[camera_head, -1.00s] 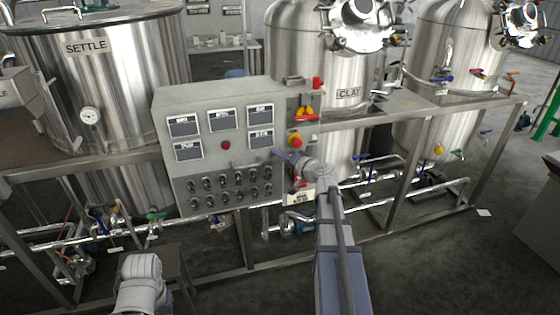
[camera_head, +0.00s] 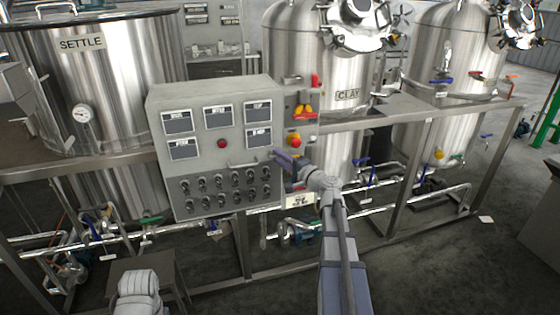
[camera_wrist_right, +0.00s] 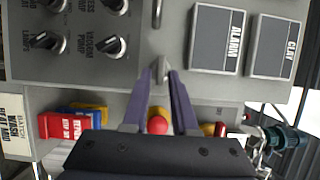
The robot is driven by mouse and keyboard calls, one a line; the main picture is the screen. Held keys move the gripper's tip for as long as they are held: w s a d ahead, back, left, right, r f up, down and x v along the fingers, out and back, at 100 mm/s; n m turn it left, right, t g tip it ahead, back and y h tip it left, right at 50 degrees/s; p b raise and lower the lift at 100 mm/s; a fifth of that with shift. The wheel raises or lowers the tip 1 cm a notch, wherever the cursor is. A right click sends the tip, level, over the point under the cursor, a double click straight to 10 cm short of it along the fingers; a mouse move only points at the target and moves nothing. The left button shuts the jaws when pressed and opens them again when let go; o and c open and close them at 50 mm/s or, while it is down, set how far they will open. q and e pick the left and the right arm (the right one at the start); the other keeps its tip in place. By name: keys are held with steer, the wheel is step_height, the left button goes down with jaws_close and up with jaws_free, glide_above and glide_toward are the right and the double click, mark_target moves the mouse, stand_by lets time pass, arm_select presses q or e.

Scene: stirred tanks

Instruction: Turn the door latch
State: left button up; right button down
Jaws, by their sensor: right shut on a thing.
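The door latch (camera_wrist_right: 161,68) is a small grey metal piece on the front of the grey control cabinet (camera_head: 158,135). In the right wrist view it sits between the tips of my right gripper (camera_wrist_right: 160,80), which is shut on it. In the head view my right gripper (camera_head: 275,155) reaches the cabinet's right edge, beside the lower right label plate. The latch is too small and covered there to see its angle. A metal door handle (camera_head: 243,163) is just left of the gripper. My left gripper is out of view; only part of my left arm shows at the bottom.
A red emergency button (camera_head: 294,140) and red-yellow switches (camera_head: 304,110) stand right of the cabinet door. Rotary knobs (camera_head: 226,185) fill the lower panel. A steel frame rail (camera_head: 400,124) runs across. Steel tanks (camera_head: 100,105) stand behind. Open floor lies at front right.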

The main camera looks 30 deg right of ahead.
stand_by(0.5)
steer(key=c, duration=0.9)
jaws_free()
steer(key=s, duration=0.5)
steer(key=s+d, duration=0.1)
steer(key=s, duration=0.1)
steer(key=shift+s, duration=0.3)
steer(key=shift+d, duration=0.1)
